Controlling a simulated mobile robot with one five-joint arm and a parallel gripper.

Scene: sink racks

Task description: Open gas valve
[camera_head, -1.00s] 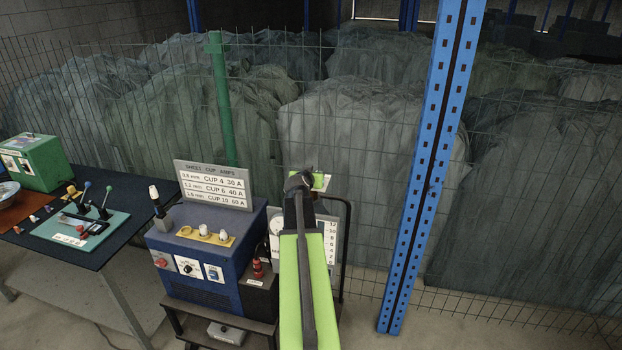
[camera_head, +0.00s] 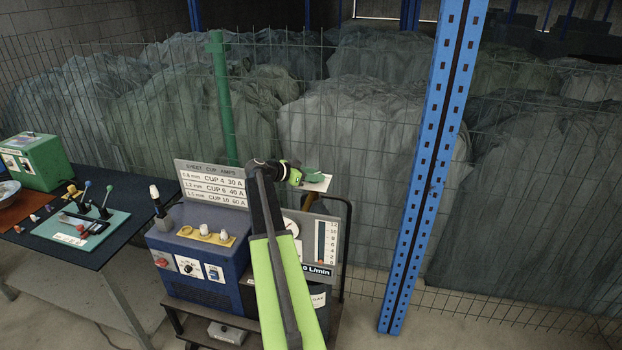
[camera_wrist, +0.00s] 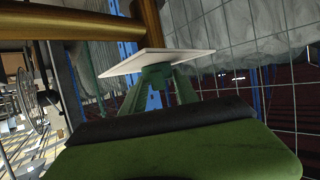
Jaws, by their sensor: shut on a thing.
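The gas valve (camera_head: 317,184) stands above the flow panel, with a pale flat plate at its top and a brownish stem below. My gripper (camera_head: 306,173) comes to it from the left. In the wrist view the plate (camera_wrist: 150,62) is seen nearly edge-on, with a small green block under it. My fingers (camera_wrist: 158,82) converge on that block and are shut on it; the exact contact is partly hidden under the plate. A brass-coloured pipe (camera_wrist: 60,25) runs close to the gripper. The flow panel (camera_head: 326,240) has a vertical scale and a display reading L/min, partly hidden by my arm.
A blue welding machine (camera_head: 195,260) with a cup-amps sign (camera_head: 211,184) stands left of my arm on a dark cart. A dark table (camera_head: 110,250) is farther left. A blue perforated post (camera_head: 425,190) stands right; wire fence and covered heaps are behind.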

